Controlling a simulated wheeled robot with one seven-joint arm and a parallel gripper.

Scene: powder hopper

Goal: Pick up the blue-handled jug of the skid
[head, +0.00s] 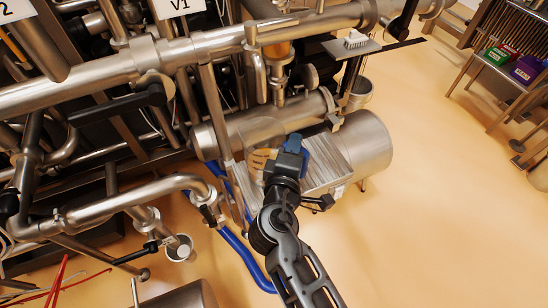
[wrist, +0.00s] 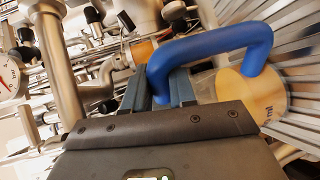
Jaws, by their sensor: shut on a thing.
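The jug has a blue handle (wrist: 215,42) and a pale, translucent tan body (wrist: 258,98) with "ml" print, seen in the wrist view. In the head view, its tan body (head: 261,160) shows left of my gripper, beside the skid's ribbed grey metal surface (head: 330,168). My gripper (head: 287,158) is at the handle. In the wrist view, one end of the handle passes down between my two fingers (wrist: 160,90), which are shut on it. My gripper hides part of the jug, and its base is hidden. I cannot tell whether it rests on the metal.
Steel pipes (head: 95,80) and valves crowd the left and top. A steel cylinder (head: 362,145) lies right of the ribbed surface. A blue hose (head: 240,250) runs over the floor below. The floor (head: 440,200) at right is open.

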